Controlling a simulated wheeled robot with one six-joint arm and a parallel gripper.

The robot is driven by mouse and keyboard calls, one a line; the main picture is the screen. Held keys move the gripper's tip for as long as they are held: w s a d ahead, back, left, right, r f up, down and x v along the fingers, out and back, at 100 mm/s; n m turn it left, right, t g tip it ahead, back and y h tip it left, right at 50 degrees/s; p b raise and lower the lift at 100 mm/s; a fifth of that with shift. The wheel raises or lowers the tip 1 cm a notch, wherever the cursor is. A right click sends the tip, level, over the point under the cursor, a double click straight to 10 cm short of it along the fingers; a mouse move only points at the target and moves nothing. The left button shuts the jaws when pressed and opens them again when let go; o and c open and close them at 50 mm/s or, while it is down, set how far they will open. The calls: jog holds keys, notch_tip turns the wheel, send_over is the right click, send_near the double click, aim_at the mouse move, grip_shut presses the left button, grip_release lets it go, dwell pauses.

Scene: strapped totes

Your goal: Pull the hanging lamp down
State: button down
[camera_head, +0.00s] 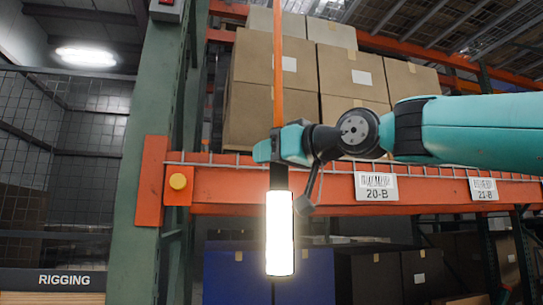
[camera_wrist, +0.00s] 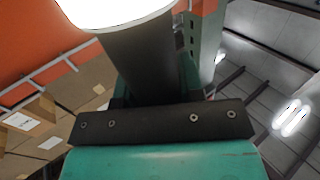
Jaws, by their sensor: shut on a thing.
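The hanging lamp (camera_head: 279,232) is a bright white tube with a dark upper collar, hanging upright from an orange strap (camera_head: 278,70). My gripper (camera_head: 272,148) is shut on the lamp's dark collar, just above the glowing part. In the wrist view the dark collar of the lamp (camera_wrist: 150,58) rises from behind the dark gripper bar, with the glowing end at the top left. The fingertips are mostly hidden in both views.
An orange rack beam (camera_head: 330,193) with labels runs behind the lamp. A green post (camera_head: 150,130) stands to the left. Cardboard boxes (camera_head: 250,60) sit on the shelf behind. Blue totes (camera_head: 235,278) stand below. A RIGGING sign (camera_head: 62,280) is at lower left.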

jog(key=shift+f, duration=0.45)
jog(key=c, duration=0.7)
grip_release()
jog(key=shift+c, duration=0.2)
jog(key=shift+r, duration=0.15)
jog(key=shift+s+d, duration=0.1)
jog(key=b+v, duration=0.4)
jog(key=v, duration=1.3)
